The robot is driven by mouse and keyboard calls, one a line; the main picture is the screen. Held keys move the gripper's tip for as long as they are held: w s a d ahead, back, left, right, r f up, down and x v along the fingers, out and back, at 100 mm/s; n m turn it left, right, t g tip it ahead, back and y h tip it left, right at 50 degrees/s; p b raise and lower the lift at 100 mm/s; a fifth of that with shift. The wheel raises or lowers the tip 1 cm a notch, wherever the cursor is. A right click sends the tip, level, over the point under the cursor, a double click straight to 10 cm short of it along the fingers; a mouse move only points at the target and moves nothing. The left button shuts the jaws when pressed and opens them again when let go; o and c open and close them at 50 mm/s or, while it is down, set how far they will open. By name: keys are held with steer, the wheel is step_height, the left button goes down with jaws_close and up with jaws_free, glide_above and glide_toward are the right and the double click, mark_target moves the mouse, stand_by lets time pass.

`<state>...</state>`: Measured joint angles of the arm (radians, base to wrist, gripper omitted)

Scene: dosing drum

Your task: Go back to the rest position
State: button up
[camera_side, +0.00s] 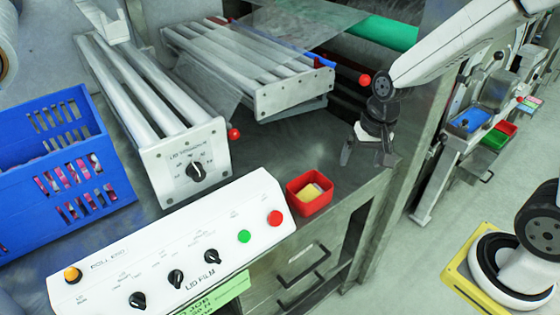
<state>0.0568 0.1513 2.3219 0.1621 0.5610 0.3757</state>
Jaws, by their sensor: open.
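My gripper (366,158) hangs below the end of my white arm, right of centre in the side view. Its dark fingers point down and are spread apart, with nothing seen between them. It is above and to the right of a small red bin (301,205), near the edge of the grey metal worktop (290,152). The bin holds a few small pale and yellow pieces. The gripper appears apart from the bin; its exact height over the worktop is hard to tell.
A white control panel (170,245) with knobs and buttons stands in front. A roller unit with a dial (185,165) and a second roller unit (290,95) stand behind. A blue crate (60,160) is at left. A machine frame (425,100) rises close behind my gripper.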

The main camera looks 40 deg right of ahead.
steer(key=s+n, duration=0.1)
steer(key=n, duration=0.1)
steer(key=s+n, duration=0.2)
steer(key=s+f+n+t, duration=0.1)
steer(key=s+n, duration=0.1)
steer(key=shift+a+h, duration=0.2)
steer(key=shift+h, duration=0.2)
stand_by(1.2)
